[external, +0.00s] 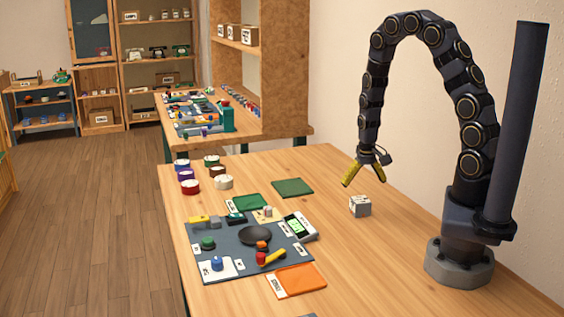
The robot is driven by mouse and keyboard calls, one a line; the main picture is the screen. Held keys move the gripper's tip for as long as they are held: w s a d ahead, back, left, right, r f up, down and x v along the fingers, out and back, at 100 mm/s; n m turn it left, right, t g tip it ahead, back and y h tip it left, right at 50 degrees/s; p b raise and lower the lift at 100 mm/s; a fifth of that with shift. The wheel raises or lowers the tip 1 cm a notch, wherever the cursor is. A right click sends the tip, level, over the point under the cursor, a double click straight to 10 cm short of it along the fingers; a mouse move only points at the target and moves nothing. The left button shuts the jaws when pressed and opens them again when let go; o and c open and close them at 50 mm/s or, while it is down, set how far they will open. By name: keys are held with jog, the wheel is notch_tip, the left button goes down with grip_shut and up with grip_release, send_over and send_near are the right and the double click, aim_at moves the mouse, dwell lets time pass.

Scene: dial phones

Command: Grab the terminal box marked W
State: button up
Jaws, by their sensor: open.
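A small whitish box (359,207) sits on the wooden table in the external view, in front of my arm. It has dark marks on its faces, but they are too small to read, so I cannot tell if one is a W. My gripper (364,194) has two yellow fingers spread apart and pointing down. It is open and empty, just above and behind the box in the picture.
A grey-blue mat (225,250) with tools and a black dish (255,235) lies to the left. An orange tray (300,279) and a green tray (292,187) lie on the table. Several round containers (223,182) stand at the back left. Bare table surrounds the box.

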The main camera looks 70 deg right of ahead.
aim_at(361, 199)
jog(key=shift+w+f, duration=0.2)
jog(key=shift+f, duration=3.55)
jog(key=c, duration=1.2)
